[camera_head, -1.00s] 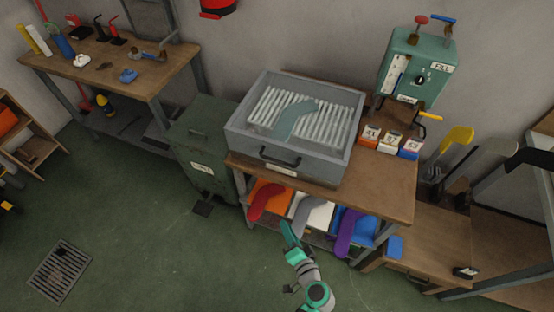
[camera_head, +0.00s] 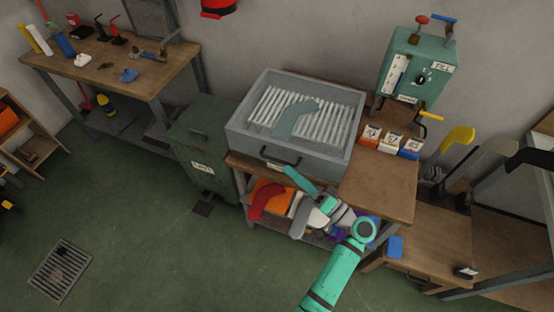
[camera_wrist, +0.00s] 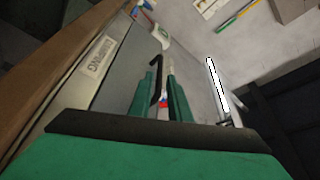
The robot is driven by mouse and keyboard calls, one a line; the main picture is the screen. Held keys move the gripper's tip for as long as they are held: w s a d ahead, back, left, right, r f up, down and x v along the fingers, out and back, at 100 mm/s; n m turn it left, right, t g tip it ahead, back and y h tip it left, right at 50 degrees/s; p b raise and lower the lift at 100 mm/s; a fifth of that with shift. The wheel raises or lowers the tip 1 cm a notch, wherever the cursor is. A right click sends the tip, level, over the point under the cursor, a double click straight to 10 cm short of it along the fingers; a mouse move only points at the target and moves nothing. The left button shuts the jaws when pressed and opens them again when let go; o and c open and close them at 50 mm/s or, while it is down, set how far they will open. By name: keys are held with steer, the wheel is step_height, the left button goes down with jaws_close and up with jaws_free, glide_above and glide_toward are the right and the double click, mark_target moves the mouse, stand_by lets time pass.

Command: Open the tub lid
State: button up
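The tub (camera_head: 240,143) is a grey box on the workbench. Its clear lid (camera_head: 345,103) is down, and a ribbed rack with a grey-green sock form shows through it. A black bar handle (camera_head: 283,158) is on the tub's front; it also shows in the wrist view (camera_wrist: 160,42). My gripper (camera_head: 286,171) is just in front of and below this handle. In the wrist view its two teal fingers (camera_wrist: 161,78) stand apart, with the handle ahead and partly between them. I cannot tell whether they touch it. A label (camera_wrist: 92,64) sits beside the handle.
Red, white and blue size boxes (camera_head: 390,144) and a green FILL unit (camera_head: 408,75) stand right of the tub. A green bin (camera_head: 203,165) stands left. Below, a shelf holds socks and bins, including a red sock (camera_head: 263,202). The floor at left is open.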

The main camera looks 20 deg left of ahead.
mark_target(278, 160)
steer(key=x, duration=0.6)
steer(key=shift+w+a, duration=0.25)
steer(key=shift+a, duration=0.05)
steer(key=shift+c, duration=0.7)
steer(key=shift+r, duration=0.1)
jaws_close()
